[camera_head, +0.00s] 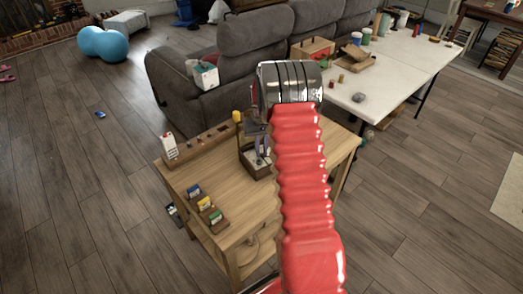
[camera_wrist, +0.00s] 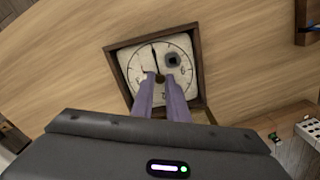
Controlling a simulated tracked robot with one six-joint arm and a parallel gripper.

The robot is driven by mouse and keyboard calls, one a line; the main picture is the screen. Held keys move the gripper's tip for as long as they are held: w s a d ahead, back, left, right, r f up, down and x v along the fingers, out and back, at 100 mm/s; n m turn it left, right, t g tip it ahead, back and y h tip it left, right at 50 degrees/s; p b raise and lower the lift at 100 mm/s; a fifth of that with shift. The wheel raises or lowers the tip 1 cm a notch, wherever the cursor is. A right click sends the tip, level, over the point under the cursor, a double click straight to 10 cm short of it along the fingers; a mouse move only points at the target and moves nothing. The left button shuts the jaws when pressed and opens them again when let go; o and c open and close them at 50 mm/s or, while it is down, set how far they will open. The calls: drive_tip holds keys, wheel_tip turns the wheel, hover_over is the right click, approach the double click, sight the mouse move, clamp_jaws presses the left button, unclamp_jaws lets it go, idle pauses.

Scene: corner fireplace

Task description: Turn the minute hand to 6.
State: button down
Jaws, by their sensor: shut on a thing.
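A clock with a pale round dial in a dark square wooden frame (camera_wrist: 199,50) lies face up on the wooden table. Its frame also shows in the head view (camera_head: 257,176), partly behind my arm. A thin black minute hand (camera_wrist: 154,58) runs from near the dial's middle toward the picture's top. The fingers hide the dial's lower part. My gripper also shows in the head view (camera_head: 262,157).
A small dark square piece (camera_wrist: 173,61) sits on the dial, right of the hand. On the wooden table (camera_head: 240,235) are small coloured items in holders (camera_head: 206,206) and a white bottle (camera_head: 169,145). A grey sofa (camera_head: 225,60) and a white table (camera_head: 400,75) stand behind.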

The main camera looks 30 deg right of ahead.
sight(261, 154)
drive_tip(key=c, duration=2)
unclamp_jaws()
drive_tip(key=shift+c, duration=0.2)
wheel_tip(261, 154, up, 14)
drive_tip(key=shift+f, duration=0.15)
drive_tip(key=shift+w, duration=0.1)
